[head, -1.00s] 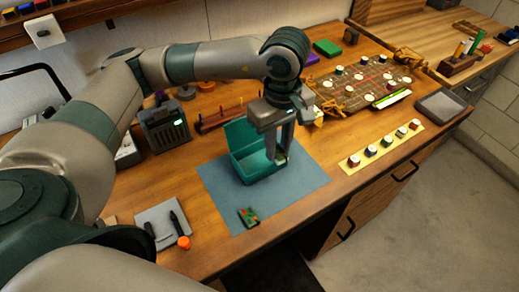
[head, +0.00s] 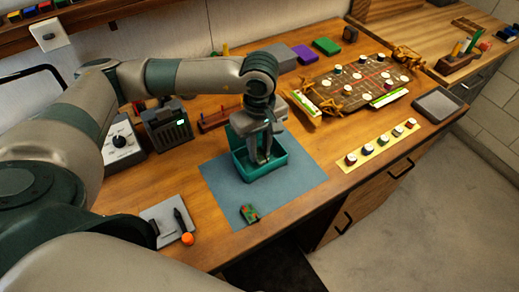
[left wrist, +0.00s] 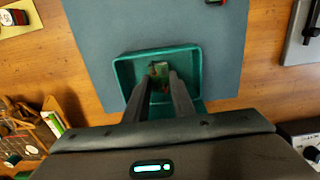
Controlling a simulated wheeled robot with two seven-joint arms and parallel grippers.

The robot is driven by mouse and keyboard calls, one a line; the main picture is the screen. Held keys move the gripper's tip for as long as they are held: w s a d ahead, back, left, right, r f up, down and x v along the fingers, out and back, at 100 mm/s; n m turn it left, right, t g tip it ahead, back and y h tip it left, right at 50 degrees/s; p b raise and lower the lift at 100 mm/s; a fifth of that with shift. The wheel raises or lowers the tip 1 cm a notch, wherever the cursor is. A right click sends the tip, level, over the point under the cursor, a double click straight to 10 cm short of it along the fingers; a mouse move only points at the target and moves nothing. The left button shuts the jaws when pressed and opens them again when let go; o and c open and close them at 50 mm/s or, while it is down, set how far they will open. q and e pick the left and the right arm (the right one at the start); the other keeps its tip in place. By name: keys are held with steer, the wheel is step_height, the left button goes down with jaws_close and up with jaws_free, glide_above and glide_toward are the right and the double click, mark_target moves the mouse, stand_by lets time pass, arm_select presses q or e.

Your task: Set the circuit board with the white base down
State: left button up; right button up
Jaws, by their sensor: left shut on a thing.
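My left gripper (head: 259,162) points down into the open teal box (head: 279,171) on the blue-grey mat. In the left wrist view its fingertips (left wrist: 160,85) are inside the box (left wrist: 193,62), closed on a small green and brownish piece, the circuit board (left wrist: 160,69). The fingers hide much of it, and I cannot make out its white base or whether it touches the box floor. Another small green board with red parts (head: 249,213) lies on the mat in front of the box. My right gripper is not in view.
The blue-grey mat (head: 300,188) has free room around the box. A grey tray with a dark tool (head: 165,217) and an orange knob (head: 187,239) are at front left. A yellow strip with several round pieces (head: 375,150) lies right. A dark speaker-like box (head: 165,128) stands behind left.

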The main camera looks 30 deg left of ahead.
arm_select(q)
steer(key=shift+f+p, duration=0.3)
steer(key=shift+f, duration=0.6)
steer(key=shift+f+b, duration=0.2)
steer(key=shift+b, duration=0.15)
steer(key=o, duration=1)
steer(key=shift+r, duration=0.2)
